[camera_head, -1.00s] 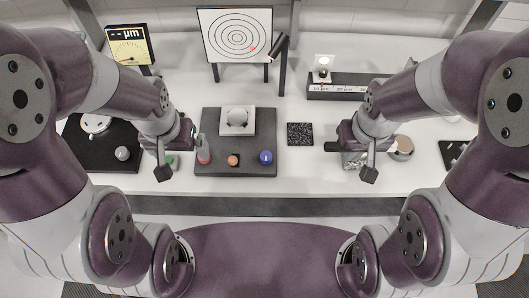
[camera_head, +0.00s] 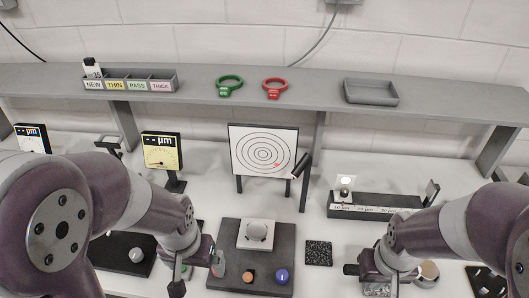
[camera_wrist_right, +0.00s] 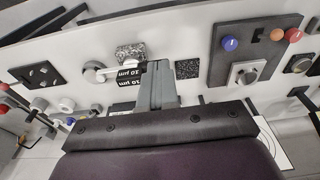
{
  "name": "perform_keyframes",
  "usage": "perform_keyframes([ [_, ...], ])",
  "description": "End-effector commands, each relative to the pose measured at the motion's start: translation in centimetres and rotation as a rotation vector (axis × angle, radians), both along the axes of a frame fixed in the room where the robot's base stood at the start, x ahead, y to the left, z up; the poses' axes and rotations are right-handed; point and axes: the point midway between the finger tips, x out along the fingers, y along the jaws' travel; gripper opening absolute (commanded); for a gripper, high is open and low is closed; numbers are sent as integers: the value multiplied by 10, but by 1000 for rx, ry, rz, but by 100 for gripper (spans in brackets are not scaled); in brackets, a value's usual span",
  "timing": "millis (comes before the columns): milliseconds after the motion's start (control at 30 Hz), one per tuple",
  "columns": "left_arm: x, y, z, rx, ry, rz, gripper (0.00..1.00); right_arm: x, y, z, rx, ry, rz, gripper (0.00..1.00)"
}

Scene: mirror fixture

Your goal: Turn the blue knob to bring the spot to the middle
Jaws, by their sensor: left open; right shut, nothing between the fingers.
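The blue knob (camera_head: 282,276) stands at the front right of a dark plate (camera_head: 229,235), beside an orange knob (camera_head: 248,277). It also shows in the right wrist view (camera_wrist_right: 230,43). A pale mount with a round mirror (camera_head: 256,234) sits behind the knobs. The target board (camera_head: 250,135) has rings; its red spot (camera_head: 277,164) lies right of and below the middle. My left gripper (camera_head: 192,268) is open, left of the plate, its fingers partly hidden. My right gripper (camera_head: 374,277) is shut and empty, right of the blue knob and apart from it; its fingers show in the wrist view (camera_wrist_right: 157,84).
A black textured square (camera_head: 318,253) lies between the plate and my right gripper. A dark rail (camera_head: 375,207) stands behind that gripper. A yellow gauge (camera_head: 161,150) stands back left. A grey shelf (camera_head: 200,88) with trays and green and red rings crosses the back.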

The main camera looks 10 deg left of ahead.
Motion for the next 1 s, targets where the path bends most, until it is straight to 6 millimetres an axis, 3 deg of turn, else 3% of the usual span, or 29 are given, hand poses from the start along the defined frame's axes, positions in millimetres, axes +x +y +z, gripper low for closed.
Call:
perform_keyframes([
  [33,0,0,0,0,0,0,100,0,0,0,0,0,0,0],
  [67,0,0,0,0,0,0,100,0,0,0,0,0,0,6],
  [233,0,0,-1,0,0,0,100,0,0,-1,0,0,1,62],
  [300,0,0,-13,0,0,0,100,-1,7,-14,0,4,28,63],
  [367,0,0,-34,0,-1,0,100,-3,20,-40,-1,24,85,63],
  [433,0,0,-66,0,0,0,100,21,50,-74,-1,12,185,63],
  [600,0,0,-114,0,1,0,100,74,135,-113,13,39,187,63],
  [733,0,0,-125,0,0,0,100,97,182,-110,20,71,32,63],
  [867,0,0,-118,0,-1,0,100,107,187,-84,17,102,-186,63],
  [1000,0,0,-127,0,-1,0,100,102,184,-101,6,123,-248,63],
])
